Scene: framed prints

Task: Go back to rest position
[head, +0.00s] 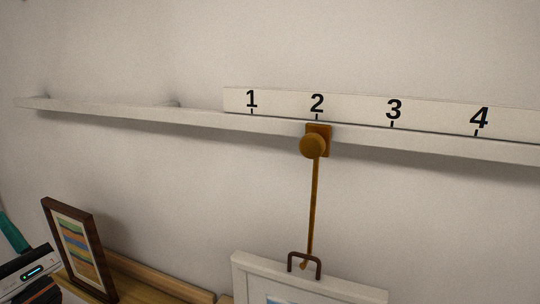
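A white-framed print (245,278) hangs at the bottom centre, its lower part cut off by the view's edge. Its brown wire handle (305,256) meets the lower end of a thin brown rod (313,205). The rod hangs from a brown hook block with a round knob (314,145) on the white rail, below the number 2. Part of my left arm shows at the bottom left corner, near a dark-framed print (78,248). Its fingertips cannot be made out. My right gripper is out of view.
The white rail (150,113) runs across the wall with a number strip (355,112) marked 1 to 4. The dark-framed print leans on a wooden ledge (150,280) at the lower left. The wall around the rod is bare.

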